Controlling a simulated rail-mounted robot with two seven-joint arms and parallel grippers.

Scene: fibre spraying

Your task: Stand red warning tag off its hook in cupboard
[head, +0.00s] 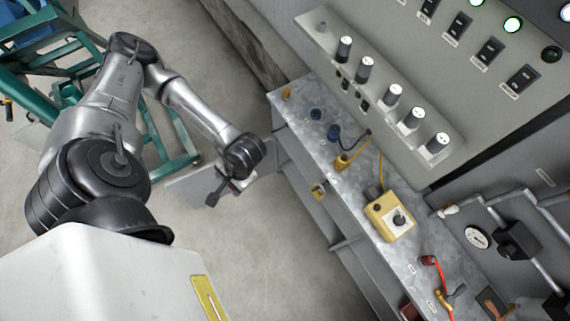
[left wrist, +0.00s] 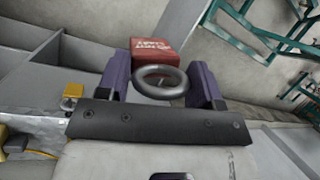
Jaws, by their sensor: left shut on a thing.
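The red warning tag (left wrist: 153,52), a red block with white lettering, shows just beyond my left gripper (left wrist: 160,84) in the left wrist view. A thick grey ring (left wrist: 160,72) lies between the two purple fingers, in front of the tag; how the ring joins the tag is partly hidden. The fingers are shut on the tag by this ring. In the head view my left gripper (head: 222,187) is beside the grey cupboard (head: 318,215), near its open door panel (head: 187,184). The hook cannot be made out. My right gripper is not in view.
A metal bench top (head: 350,195) carries a yellow control box (head: 390,216) and cables. A yellow padlock (head: 319,191) hangs on the cupboard front. A control panel (head: 385,95) stands behind. A green frame (head: 165,125) is at the left; bare floor lies between.

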